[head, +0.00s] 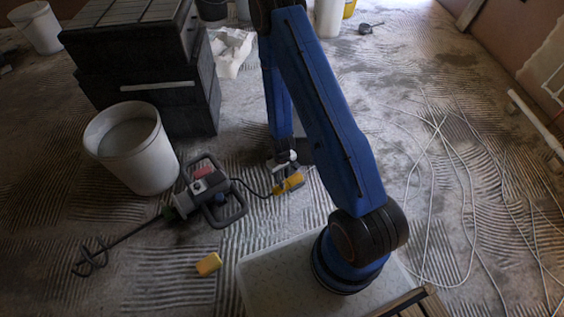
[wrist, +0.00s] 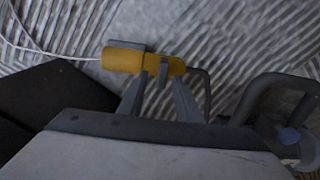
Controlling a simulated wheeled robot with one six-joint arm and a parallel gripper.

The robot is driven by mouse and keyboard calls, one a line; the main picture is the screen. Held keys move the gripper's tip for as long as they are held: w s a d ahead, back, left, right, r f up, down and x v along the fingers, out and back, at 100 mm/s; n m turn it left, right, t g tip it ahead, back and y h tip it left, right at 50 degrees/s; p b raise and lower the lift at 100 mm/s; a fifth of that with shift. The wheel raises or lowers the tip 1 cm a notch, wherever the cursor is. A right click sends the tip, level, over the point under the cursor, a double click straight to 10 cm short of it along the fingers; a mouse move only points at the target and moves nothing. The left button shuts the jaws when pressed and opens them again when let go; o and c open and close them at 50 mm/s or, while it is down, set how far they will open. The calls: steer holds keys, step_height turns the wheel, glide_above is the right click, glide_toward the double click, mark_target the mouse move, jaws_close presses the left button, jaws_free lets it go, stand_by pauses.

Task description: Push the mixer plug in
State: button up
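The mixer (head: 208,190) lies on the floor, its long paddle pointing to the lower left. Its black cord curves right to a yellow plug and connector (head: 289,184), also in the wrist view (wrist: 125,60). There a white cable enters from the left and the black cord (wrist: 207,90) leaves on the right. The two yellow parts look in line; I cannot tell whether a gap remains between them. My gripper (head: 284,163) is low over the yellow pieces. Its fingertips (wrist: 160,70) overlap the right-hand yellow part. Whether they close on it is unclear.
A bucket (head: 132,149) and dark stacked boxes (head: 148,95) stand at left. A yellow sponge-like block (head: 208,264) lies on the combed floor near the mixer. Loose pale cable (head: 432,150) runs across the floor at right. More buckets stand at the back.

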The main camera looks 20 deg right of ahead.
step_height(320, 180, up, 14)
steer(key=shift+f, duration=0.2)
stand_by(0.4)
stand_by(0.5)
steer(key=s+d+r+m+t, duration=0.1)
steer(key=s+r, duration=0.1)
steer(key=r, duration=1.3)
steer(key=s+r+t, duration=0.1)
steer(key=s+r, duration=0.1)
steer(key=r, duration=1.3)
steer(key=s+d+r+m+t, duration=0.1)
steer(key=s+r+t, duration=0.1)
steer(key=s+r, duration=1.5)
steer(key=s, duration=0.3)
steer(key=shift+s+r+m+t, duration=0.3)
steer(key=shift+s+m+t, duration=0.1)
steer(key=shift+d, duration=0.1)
